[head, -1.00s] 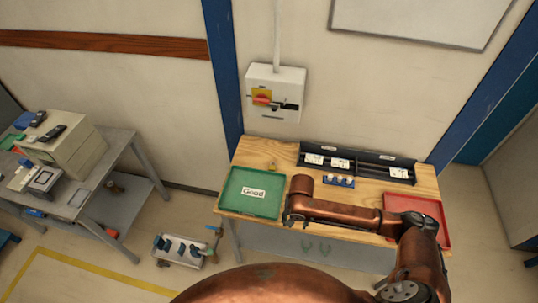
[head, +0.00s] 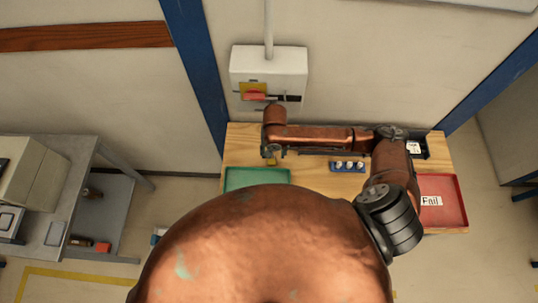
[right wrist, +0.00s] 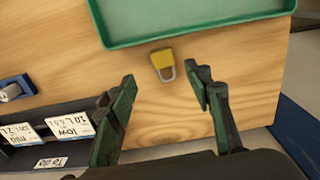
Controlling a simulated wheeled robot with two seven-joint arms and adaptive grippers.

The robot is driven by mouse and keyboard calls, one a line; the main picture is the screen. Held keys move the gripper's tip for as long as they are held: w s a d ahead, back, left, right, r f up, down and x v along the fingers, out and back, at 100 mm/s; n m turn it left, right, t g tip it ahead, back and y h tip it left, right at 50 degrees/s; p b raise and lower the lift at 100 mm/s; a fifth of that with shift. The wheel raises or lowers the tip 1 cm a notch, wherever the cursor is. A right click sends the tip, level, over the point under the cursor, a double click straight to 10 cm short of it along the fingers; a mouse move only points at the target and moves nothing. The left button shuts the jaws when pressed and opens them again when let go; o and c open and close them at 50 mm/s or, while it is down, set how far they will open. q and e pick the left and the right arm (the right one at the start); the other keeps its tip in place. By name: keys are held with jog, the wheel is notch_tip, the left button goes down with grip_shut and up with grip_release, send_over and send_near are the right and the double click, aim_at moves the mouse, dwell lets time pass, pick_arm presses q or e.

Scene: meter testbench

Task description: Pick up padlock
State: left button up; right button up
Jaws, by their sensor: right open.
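The padlock (right wrist: 161,58) has a yellow body and a grey shackle. It lies on the wooden tabletop in the right wrist view, just beside the green tray's edge, with the shackle toward my gripper. A small yellow bit of it shows in the head view (head: 272,161). My right gripper (right wrist: 163,77) is open and empty, its two dark green fingers spread on either side of the padlock's line. I cannot tell the exact height of the fingertips above the table. In the head view this gripper is mostly hidden below my wrist. My left gripper is not in view.
The green tray (head: 232,178) lies at the table's left, the red tray (head: 452,190) marked Fail at its right. A dark labelled rack (right wrist: 50,130) and a blue holder (head: 338,166) stand nearby. A switch box (head: 288,68) hangs on the wall behind my wrist.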

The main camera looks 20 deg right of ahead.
aim_at(272, 161)
jog(key=shift+s+f, duration=0.2)
jog(key=shift+f, duration=0.3)
jog(key=shift+w+f, duration=0.1)
jog(key=shift+f, duration=0.25)
jog(key=f, duration=0.3)
jog(key=shift+w+a+f, duration=0.25)
jog(key=shift+w+f, duration=0.1)
jog(key=shift+f, duration=0.05)
jog(key=shift+s+f, duration=0.1)
jog(key=shift+f, duration=0.45)
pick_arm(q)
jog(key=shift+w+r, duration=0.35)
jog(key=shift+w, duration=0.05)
pick_arm(e)
jog(key=shift+c, duration=0.4)
jog(key=c, duration=0.6)
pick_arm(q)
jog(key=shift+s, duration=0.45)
pick_arm(e)
grip_shut()
jog(key=shift+r, duration=0.1)
